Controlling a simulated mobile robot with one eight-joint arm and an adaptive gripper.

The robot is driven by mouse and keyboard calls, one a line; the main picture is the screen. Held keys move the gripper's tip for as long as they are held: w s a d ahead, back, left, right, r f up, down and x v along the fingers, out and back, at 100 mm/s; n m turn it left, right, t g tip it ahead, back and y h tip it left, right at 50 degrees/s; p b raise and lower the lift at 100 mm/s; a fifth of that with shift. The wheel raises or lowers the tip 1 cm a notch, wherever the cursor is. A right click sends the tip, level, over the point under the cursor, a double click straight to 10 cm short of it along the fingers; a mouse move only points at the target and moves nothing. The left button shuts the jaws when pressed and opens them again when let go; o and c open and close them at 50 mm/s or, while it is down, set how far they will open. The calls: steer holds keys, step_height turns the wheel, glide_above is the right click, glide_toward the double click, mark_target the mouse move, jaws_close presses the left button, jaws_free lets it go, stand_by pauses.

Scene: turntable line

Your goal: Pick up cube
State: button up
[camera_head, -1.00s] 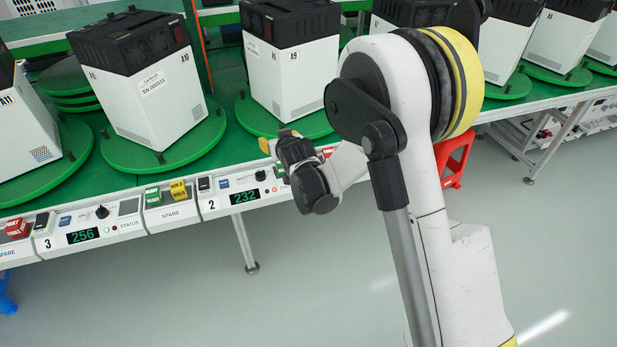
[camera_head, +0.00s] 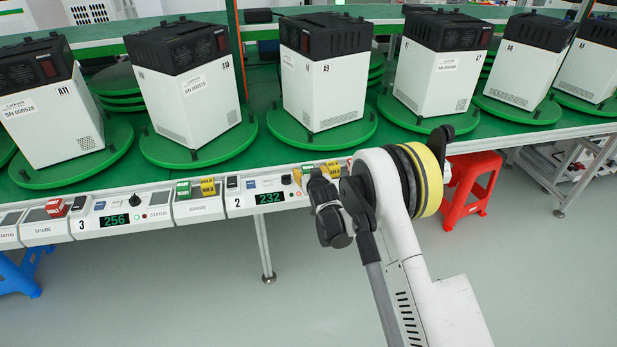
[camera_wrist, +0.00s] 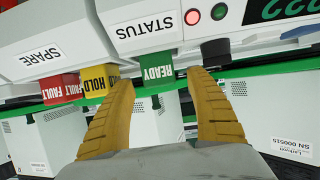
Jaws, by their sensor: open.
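A green READY cube (camera_wrist: 158,75) sits on the station panel in the wrist view, with a yellow HOLD cube (camera_wrist: 98,82) and a red FAULT cube (camera_wrist: 58,87) beside it to the left. My gripper (camera_wrist: 161,82) is open, its two yellow fingers spread with the green cube between and just beyond the tips. No grip on it shows. In the head view my gripper (camera_head: 299,178) is at the front panel of station 2, by the green cube (camera_head: 307,168) and the yellow cube (camera_head: 333,169), partly hiding this spot.
White boxes with black tops, such as A9 (camera_head: 322,85), stand on green turntables (camera_head: 322,132) behind the panel. A dark knob (camera_wrist: 215,50) is close to my right finger in the wrist view. A red stool (camera_head: 470,185) stands under the line. The front floor is clear.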

steer(key=x, duration=0.2)
steer(key=shift+w+a+f+b, duration=0.1)
steer(key=shift+w+f+b, duration=0.1)
steer(key=shift+w+b, duration=0.1)
steer(key=c, duration=1.3)
steer(key=shift+r, duration=0.1)
